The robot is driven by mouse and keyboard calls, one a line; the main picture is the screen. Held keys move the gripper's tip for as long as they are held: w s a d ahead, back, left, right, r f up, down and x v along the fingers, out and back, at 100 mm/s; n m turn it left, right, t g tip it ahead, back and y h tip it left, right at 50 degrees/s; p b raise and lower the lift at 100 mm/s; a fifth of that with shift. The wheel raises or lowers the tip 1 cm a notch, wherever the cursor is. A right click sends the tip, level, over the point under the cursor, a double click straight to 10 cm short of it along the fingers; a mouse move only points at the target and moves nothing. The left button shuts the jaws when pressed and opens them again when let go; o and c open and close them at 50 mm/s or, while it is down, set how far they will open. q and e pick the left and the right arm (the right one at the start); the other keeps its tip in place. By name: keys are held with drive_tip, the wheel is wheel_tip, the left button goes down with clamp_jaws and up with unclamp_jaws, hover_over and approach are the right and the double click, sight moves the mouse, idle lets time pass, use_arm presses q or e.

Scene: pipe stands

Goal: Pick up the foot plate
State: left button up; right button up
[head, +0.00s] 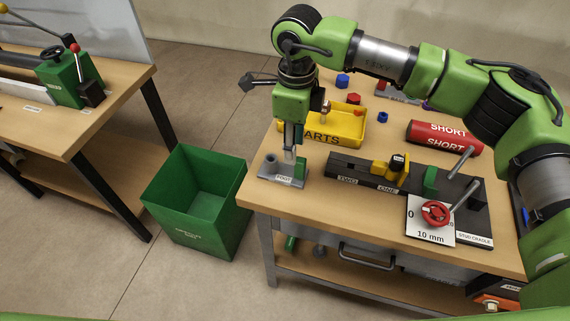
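The foot plate (271,170) appears to be the small grey plate with a white label at the near left corner of the right-hand workbench. A dark round part and a green upright block show on it. My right gripper (290,153) comes from above and points straight down at this plate, with its fingertips at or just above it. The fingers look close together, but I cannot tell whether they grip anything or touch it. My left gripper is not in view.
Another bench (110,90) is farther left.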

sight(296, 167)
wheel_tip(296, 167, down, 3)
drive_tip(key=shift+w+r, duration=0.15)
drive_tip(key=shift+d+f+p, duration=0.15)
drive_tip(key=shift+f+p, duration=0.65)
drive_tip(key=shift+f, duration=0.1)
drive_tip(key=f, duration=0.1)
drive_tip(key=f+p, duration=0.1)
drive_tip(key=f, duration=0.1)
drive_tip(key=shift+d+f, duration=0.2)
drive_tip(key=shift+f, duration=0.3)
drive_tip(key=shift+a, duration=0.1)
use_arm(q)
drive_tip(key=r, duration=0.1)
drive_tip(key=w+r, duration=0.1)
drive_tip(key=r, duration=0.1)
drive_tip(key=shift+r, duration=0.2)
use_arm(e)
clamp_jaws()
